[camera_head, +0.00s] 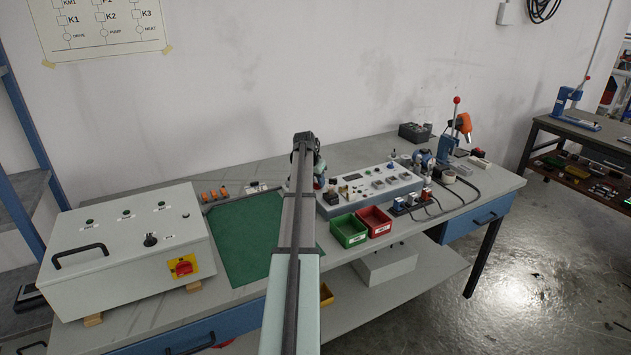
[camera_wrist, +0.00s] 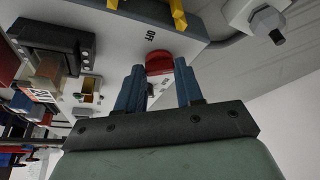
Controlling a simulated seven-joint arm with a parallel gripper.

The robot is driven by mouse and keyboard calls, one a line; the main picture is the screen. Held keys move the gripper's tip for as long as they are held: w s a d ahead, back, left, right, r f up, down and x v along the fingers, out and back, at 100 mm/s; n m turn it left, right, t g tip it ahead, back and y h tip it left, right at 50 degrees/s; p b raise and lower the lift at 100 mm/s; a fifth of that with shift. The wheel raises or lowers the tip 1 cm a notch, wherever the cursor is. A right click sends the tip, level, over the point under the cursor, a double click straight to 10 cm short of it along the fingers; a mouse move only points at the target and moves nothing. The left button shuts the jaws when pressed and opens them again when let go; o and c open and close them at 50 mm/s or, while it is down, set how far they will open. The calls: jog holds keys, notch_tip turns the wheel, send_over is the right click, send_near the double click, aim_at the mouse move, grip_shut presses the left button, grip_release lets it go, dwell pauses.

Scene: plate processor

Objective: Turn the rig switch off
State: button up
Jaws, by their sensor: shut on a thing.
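The rig switch shows in the wrist view as a red knob (camera_wrist: 158,60) on a light grey panel, with the word OFF printed beside it. My gripper (camera_wrist: 159,70) is at the knob, its two blue fingers on either side of it and shut on it. The fingers partly cover the knob, and its exact turn angle cannot be told. In the head view my arm (camera_head: 297,230) reaches to the left end of the grey control console (camera_head: 400,191) and hides most of my gripper there.
A white cabinet (camera_head: 110,258) with a separate red-and-yellow switch (camera_head: 183,267) stands at the left. A green mat (camera_head: 240,235) lies on the bench. Green (camera_head: 348,229) and red (camera_head: 374,219) bins stand before the console. A bolt-like part (camera_wrist: 267,20) is near the fingers.

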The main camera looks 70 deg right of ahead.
jog(key=n, duration=0.2)
jog(key=n+t, duration=0.2)
jog(key=n, duration=0.1)
jog(key=shift+s+n, duration=0.3)
jog(key=shift+s, duration=0.05)
jog(key=n+t, duration=0.1)
jog(key=n, duration=0.2)
jog(key=n+t+y, duration=0.1)
jog(key=n, duration=0.1)
jog(key=shift+s+d+n, duration=0.15)
jog(key=shift+n, duration=0.25)
jog(key=o, duration=1)
jog(key=shift+o, duration=0.2)
jog(key=shift+r, duration=0.1)
jog(key=v, duration=1.3)
jog(key=shift+s+r, duration=0.25)
jog(key=shift+r, duration=0.05)
